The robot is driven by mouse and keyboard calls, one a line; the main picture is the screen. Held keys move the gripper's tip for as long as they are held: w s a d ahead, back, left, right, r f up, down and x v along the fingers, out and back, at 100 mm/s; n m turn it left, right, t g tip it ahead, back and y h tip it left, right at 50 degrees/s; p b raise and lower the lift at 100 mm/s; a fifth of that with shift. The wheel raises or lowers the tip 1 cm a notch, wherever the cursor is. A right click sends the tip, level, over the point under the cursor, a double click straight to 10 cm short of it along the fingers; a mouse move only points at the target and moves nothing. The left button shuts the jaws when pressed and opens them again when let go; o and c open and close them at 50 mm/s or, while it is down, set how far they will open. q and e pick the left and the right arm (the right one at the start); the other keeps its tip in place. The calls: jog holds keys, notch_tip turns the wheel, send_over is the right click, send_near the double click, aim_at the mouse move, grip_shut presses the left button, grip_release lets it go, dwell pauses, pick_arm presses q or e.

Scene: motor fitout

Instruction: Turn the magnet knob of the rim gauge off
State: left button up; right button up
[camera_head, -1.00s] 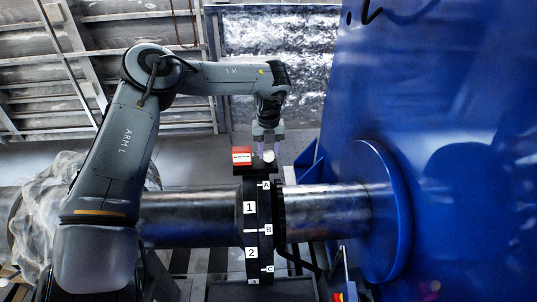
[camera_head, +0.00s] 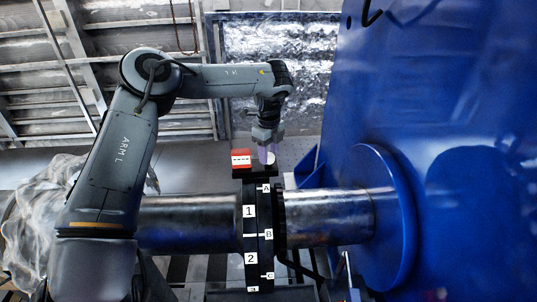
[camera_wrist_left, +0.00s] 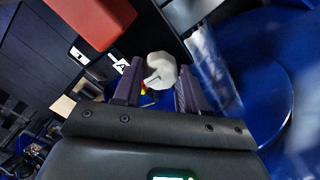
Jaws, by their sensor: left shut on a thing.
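The rim gauge's red box (camera_head: 241,158), with a white display strip, sits on a black base (camera_head: 252,173) on top of the coupling rim. The red box also shows in the left wrist view (camera_wrist_left: 98,18). The pale grey faceted magnet knob (camera_wrist_left: 158,70), with a dark line on its face, is between the purple fingers of my left gripper (camera_wrist_left: 157,88). In the head view the left gripper (camera_head: 267,156) reaches down beside the red box and is shut on the knob, which the fingers mostly hide. My right gripper is not in view.
The black coupling rim (camera_head: 251,228) carries number and letter labels. A steel shaft (camera_head: 190,222) runs through to the large blue motor housing (camera_head: 450,120) on the right. Plastic wrap (camera_head: 35,215) covers the left end. Open floor lies behind the gauge.

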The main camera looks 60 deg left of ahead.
aim_at(269, 155)
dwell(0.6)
pick_arm(q)
jog(key=o, duration=1.1)
jog(key=shift+c, duration=0.2)
notch_tip(269, 155, up, 11)
